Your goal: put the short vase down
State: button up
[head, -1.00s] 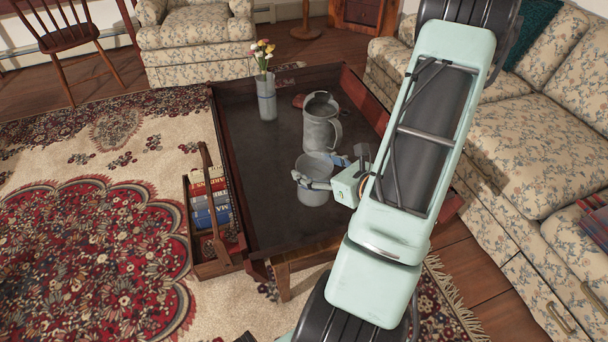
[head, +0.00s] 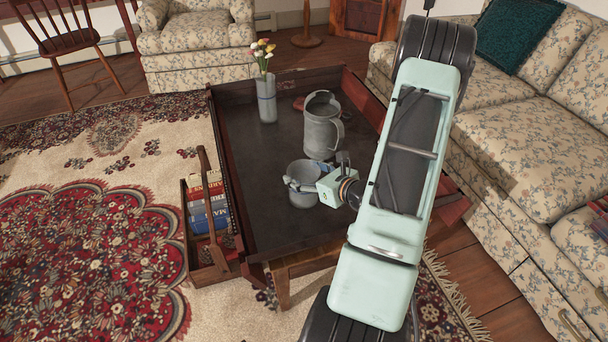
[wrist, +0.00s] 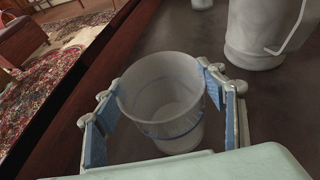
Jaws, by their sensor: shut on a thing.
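The short vase is a small grey, bucket-like pot (head: 304,198) over the near part of the dark tray-topped table (head: 262,215). It is upright or nearly so. My gripper (head: 302,184) is shut around it from the near right, just below its rim. In the wrist view the vase (wrist: 168,100) stands mouth up and empty between the two blue-padded fingers (wrist: 155,105). Its base is close to the dark tabletop; I cannot tell whether it touches.
A taller grey pitcher (head: 320,130) stands just behind the vase. A grey vase with flowers (head: 266,102) stands farther back left. The table has raised wooden edges (head: 228,160). A wooden caddy of books (head: 206,262) is at its left. Tabletop left of the vase is clear.

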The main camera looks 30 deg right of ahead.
jog(key=shift+r, duration=0.1)
jog(key=o, duration=2)
jog(key=shift+s+r, duration=0.15)
jog(key=shift+s, duration=0.15)
jog(key=p+v, duration=0.3)
jog(key=v, duration=0.8)
jog(key=shift+s, duration=0.25)
